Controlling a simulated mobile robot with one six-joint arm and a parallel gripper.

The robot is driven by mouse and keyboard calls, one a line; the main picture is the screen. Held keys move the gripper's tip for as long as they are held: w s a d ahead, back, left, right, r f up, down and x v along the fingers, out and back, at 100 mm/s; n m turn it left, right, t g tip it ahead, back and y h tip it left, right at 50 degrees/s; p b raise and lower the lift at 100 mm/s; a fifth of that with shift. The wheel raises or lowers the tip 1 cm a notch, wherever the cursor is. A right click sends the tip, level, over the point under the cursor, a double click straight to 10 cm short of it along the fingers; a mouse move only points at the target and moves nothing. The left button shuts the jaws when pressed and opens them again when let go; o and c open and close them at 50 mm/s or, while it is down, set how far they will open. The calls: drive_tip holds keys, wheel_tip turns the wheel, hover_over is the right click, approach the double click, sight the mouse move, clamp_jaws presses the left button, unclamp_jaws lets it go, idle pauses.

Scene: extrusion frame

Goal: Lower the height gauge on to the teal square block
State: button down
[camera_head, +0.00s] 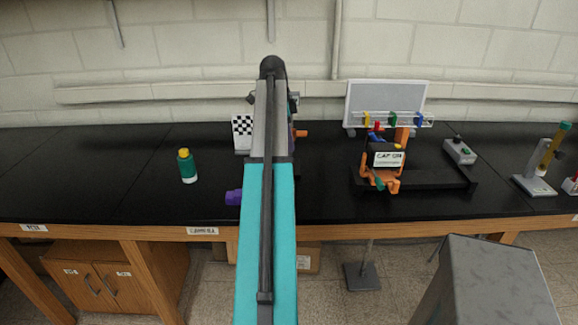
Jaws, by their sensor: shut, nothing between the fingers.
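I cannot pick out the height gauge or the teal square block with certainty. An orange device (392,182) with a white label plate (388,159) stands on a black frame (440,180) right of centre on the bench. A small green-teal piece (378,184) shows low on its front; its shape is too small to tell. My teal and grey arm rises through the middle of the view and hides the bench behind it. My gripper is not visible. A purple piece (234,197) and an orange piece (301,133) show at either side of the arm, partly hidden.
On the black bench (120,190) stand a green bottle (188,168) with a yellow cap, a checkered board (242,131), a grey switch box (460,152) and a grey stand (536,184) with a tilted tube. A whiteboard (386,100) is behind. The left bench is mostly clear.

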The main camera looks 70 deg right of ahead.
drive_tip(key=shift+f+b, duration=1)
drive_tip(key=shift+f, duration=2.5)
idle(0.6)
drive_tip(key=shift+r+p, duration=2.55)
drive_tip(key=shift+r, duration=1.5)
drive_tip(key=shift+w, duration=0.1)
